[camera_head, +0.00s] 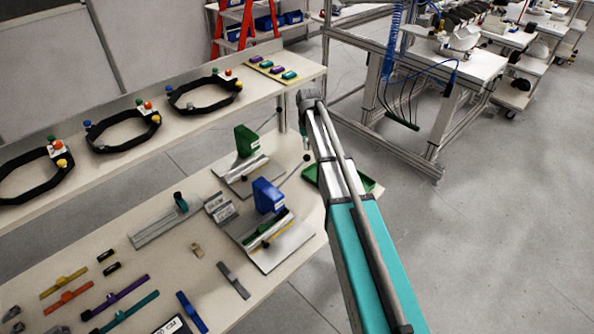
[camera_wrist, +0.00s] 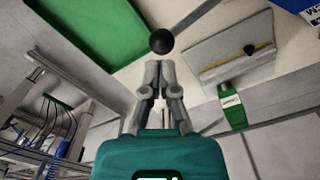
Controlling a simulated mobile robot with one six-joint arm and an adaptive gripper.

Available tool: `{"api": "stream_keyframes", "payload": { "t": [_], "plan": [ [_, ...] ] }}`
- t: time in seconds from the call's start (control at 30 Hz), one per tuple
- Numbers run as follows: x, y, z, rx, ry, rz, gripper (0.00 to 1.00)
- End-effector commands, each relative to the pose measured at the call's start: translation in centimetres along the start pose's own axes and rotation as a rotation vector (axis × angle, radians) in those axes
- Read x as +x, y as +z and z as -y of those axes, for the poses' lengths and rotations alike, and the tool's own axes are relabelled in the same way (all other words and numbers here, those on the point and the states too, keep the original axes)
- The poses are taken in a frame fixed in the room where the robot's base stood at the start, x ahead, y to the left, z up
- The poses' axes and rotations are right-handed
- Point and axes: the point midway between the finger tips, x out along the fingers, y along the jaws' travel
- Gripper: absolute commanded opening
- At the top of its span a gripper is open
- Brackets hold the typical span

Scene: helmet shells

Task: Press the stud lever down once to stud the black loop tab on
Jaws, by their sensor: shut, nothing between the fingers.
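The stud lever shows in the wrist view as a grey rod with a black ball knob (camera_wrist: 162,42). In the head view the small black knob (camera_head: 307,158) stands out to the right of the blue press (camera_head: 268,196). My gripper (camera_wrist: 158,66) is shut and empty, its fingertips close to the knob; I cannot tell if they touch it. In the head view my gripper (camera_head: 306,146) is small, just above the knob. A small dark piece (camera_head: 265,244) sits by a yellow strip on the blue press's plate; I cannot tell if it is the loop tab.
A green press (camera_head: 246,141) stands behind the blue one; it also shows in the wrist view (camera_wrist: 233,108). A green tray (camera_head: 363,182) lies at the table's right edge. Several coloured straps lie at front left. Black headbands (camera_head: 205,94) rest on the back table.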

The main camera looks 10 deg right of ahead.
Motion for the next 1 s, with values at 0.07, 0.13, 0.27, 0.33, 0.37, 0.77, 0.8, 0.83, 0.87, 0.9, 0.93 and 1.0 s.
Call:
{"api": "stream_keyframes", "payload": {
  "t": [0.07,0.13,0.27,0.33,0.37,0.77,0.8,0.83,0.87,0.9,0.93,1.0],
  "plan": [
    [0.0,0.0,0.0,0.000,0.000,0.000,0.00],
    [0.0,0.0,0.0,0.000,0.000,0.000,0.00],
    [0.1,0.0,0.0,0.000,0.000,0.000,0.00],
    [0.3,0.0,0.0,0.000,0.000,0.000,0.00],
    [0.3,0.0,0.0,0.000,0.000,0.000,0.00],
    [1.2,0.0,0.0,0.000,0.000,0.000,0.00],
    [1.3,0.0,0.0,0.000,0.000,0.000,0.00],
    [1.3,0.0,0.0,0.000,0.000,0.000,0.00],
    [1.4,0.0,0.0,0.000,0.000,0.000,0.00],
    [1.5,0.0,0.0,0.000,0.000,0.000,0.00],
    [1.5,0.0,0.0,0.000,0.000,0.000,0.00],
    [1.7,0.0,0.0,0.000,0.000,0.000,0.00]
  ]
}}
